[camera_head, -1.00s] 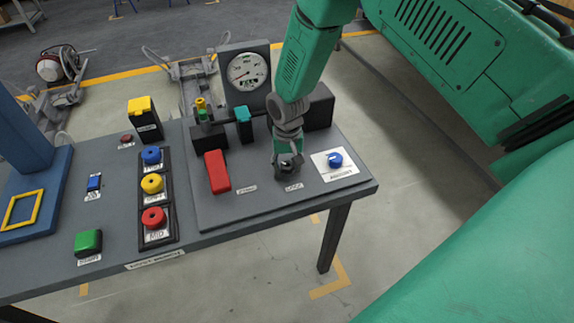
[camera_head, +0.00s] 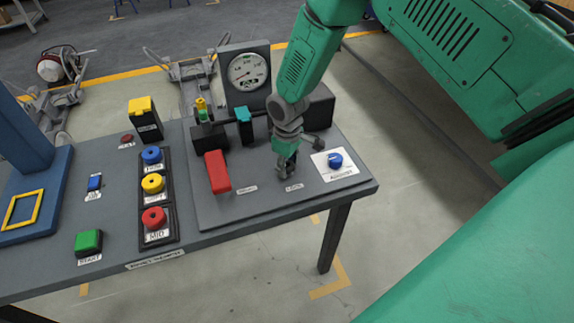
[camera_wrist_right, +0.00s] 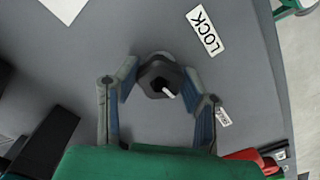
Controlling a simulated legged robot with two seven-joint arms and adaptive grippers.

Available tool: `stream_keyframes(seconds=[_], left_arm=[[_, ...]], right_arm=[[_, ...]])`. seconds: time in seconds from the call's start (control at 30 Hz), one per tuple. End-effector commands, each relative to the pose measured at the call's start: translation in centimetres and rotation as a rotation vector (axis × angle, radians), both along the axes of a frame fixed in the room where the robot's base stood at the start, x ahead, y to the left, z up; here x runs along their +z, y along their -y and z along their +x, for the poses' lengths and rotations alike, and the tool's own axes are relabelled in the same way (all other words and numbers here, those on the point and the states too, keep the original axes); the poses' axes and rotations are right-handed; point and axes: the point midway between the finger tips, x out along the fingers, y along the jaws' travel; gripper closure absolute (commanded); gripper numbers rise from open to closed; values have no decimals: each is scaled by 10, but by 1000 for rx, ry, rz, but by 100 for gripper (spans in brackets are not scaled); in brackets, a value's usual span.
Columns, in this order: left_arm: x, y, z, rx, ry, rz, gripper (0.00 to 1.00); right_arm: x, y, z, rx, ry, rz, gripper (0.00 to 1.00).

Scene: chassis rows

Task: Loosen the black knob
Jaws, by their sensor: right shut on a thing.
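The black knob (camera_wrist_right: 160,79) sits on the grey bench panel beside a white "LOCK" label and carries a pale pointer mark. In the right wrist view the two fingers of my right gripper (camera_wrist_right: 158,92) are shut on the knob, one on each side. In the head view my right gripper (camera_head: 285,172) points down at the panel between the red lever and the white plate, and it hides most of the knob. My left gripper is not in either view.
A red lever (camera_head: 217,171) is left of my gripper, and a blue knob (camera_head: 336,160) on a white plate is to its right. A gauge (camera_head: 247,72) and teal handle (camera_head: 244,114) stand behind. Several coloured buttons (camera_head: 153,184) line the left of the bench.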

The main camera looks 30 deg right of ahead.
Motion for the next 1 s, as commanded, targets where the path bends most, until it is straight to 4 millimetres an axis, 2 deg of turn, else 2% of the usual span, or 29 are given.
stream_keyframes(seconds=[0.2,0.5,1.0], left_arm=[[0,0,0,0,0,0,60],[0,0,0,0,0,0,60],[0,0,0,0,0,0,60]], right_arm=[[-1,0,1,189,4,1,93],[-1,0,1,375,2,0,93],[-2,0,0,467,0,0,93]])
